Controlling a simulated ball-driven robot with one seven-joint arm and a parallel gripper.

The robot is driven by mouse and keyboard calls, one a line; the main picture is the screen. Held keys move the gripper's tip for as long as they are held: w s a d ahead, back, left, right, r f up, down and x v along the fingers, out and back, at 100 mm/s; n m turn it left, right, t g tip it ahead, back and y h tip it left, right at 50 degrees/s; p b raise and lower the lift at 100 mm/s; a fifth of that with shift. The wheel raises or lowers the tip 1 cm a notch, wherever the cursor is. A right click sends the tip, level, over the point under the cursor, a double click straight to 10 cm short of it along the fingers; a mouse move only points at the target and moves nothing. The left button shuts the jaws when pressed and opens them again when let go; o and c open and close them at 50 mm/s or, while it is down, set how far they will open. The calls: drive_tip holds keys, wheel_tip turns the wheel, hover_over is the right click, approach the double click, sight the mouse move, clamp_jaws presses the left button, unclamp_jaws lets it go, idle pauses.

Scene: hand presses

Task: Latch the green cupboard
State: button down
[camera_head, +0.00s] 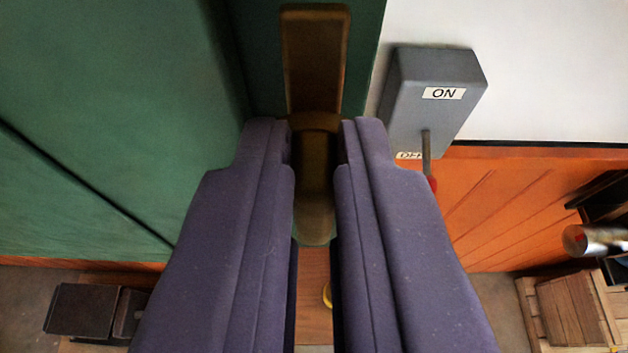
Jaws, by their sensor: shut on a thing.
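The green cupboard (110,110) fills the left and top middle of the view. A dark bronze latch handle (315,60) is on its right part, with a long upright plate and a lever that comes down between my fingers. My gripper (315,150) is shut on the latch handle, with one purple finger on each side of it. The fingers hide parts of the handle's sides and the cupboard face behind them. A dark seam runs slanting across the cupboard's lower left.
A grey switch box (435,90) marked ON and OFF, with a red-tipped lever, is on the white wall close right of my gripper. Orange panelling (500,200) lies below it. Wooden crates (570,310) and a metal cylinder (595,240) are at lower right. A dark box (82,310) is at lower left.

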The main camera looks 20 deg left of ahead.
drive_tip(key=shift+f, duration=0.1)
drive_tip(key=shift+w+d+f+m+y+b, duration=0.1)
drive_tip(key=shift+d+f+m+y+b, duration=0.3)
drive_tip(key=shift+m+y+b, duration=1.4)
drive_tip(key=shift+w+d+f+m+y+b, duration=0.25)
drive_tip(key=shift+m+y+b, duration=0.6)
drive_tip(key=shift+m, duration=1.75)
drive_tip(key=shift+d+f+m+y+b, duration=0.5)
drive_tip(key=shift+m+y+b, duration=0.55)
drive_tip(key=shift+m+b, duration=0.85)
drive_tip(key=shift+m+t+p, duration=0.3)
drive_tip(key=shift+m, duration=0.2)
drive_tip(key=c, duration=1.2)
unclamp_jaws()
drive_tip(key=shift+w+a, duration=0.1)
drive_tip(key=shift+o, duration=0.2)
